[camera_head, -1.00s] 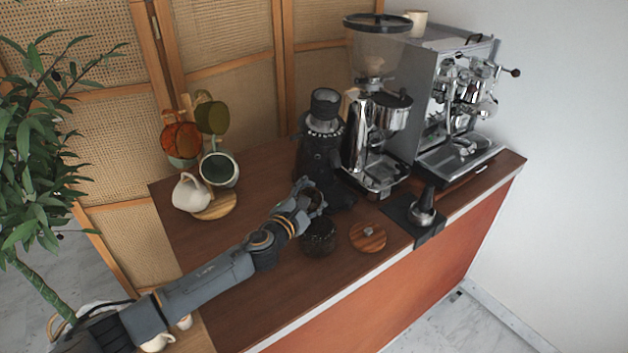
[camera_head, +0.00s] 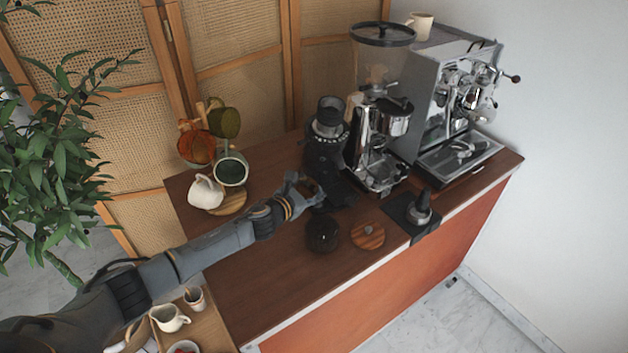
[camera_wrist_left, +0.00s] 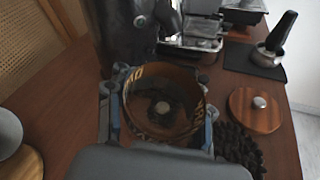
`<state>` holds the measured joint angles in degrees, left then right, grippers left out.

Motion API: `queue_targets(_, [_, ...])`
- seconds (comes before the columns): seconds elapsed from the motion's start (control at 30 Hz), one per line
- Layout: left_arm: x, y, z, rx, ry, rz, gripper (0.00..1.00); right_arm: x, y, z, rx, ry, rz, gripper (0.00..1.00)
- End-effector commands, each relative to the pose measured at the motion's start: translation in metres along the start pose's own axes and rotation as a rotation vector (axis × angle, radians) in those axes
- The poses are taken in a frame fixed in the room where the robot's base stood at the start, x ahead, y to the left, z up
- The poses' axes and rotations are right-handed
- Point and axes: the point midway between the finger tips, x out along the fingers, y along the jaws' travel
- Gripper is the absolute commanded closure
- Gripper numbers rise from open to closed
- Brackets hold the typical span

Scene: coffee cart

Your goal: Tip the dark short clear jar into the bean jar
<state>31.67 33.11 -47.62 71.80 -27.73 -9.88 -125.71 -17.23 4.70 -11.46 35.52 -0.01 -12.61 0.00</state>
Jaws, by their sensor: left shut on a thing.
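My left gripper (camera_head: 308,190) reaches over the counter in front of the black grinder. In the left wrist view its two fingers (camera_wrist_left: 160,112) are shut around a short round clear jar (camera_wrist_left: 133,92) with a dark tint and lettering on its wall. I look down into its open mouth; a dark patch with a pale spot shows inside, and I cannot tell how full it is. The bean jar (camera_head: 322,235), round and dark with beans, stands open on the counter just in front of and below the gripper. Its beans (camera_wrist_left: 240,148) show at the wrist view's lower right, partly hidden by the gripper.
A wooden lid with a knob (camera_head: 368,236) lies right of the bean jar. A black grinder (camera_head: 327,150), a taller grinder (camera_head: 380,130) and an espresso machine (camera_head: 450,100) stand behind. A tamper (camera_head: 420,208) stands on a dark mat. Mugs (camera_head: 206,192) on a stand are at left.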

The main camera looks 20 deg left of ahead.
Motion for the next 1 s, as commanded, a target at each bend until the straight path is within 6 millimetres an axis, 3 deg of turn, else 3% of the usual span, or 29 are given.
queue_targets(0.03, [-0.001,0.003,0.005,-0.02,0.007,-0.008,0.99,-0.011,0.0,-0.001,0.0,0.0,0.0,0.58])
queue_targets(0.47, [0.003,0.014,0.003,-0.246,0.077,-0.099,0.99,-0.049,-0.003,-0.006,0.002,0.002,-0.004,0.58])
queue_targets(1.0, [0.006,0.014,-0.002,-0.339,0.104,-0.138,0.99,-0.043,-0.002,-0.005,0.002,0.002,-0.004,0.58])
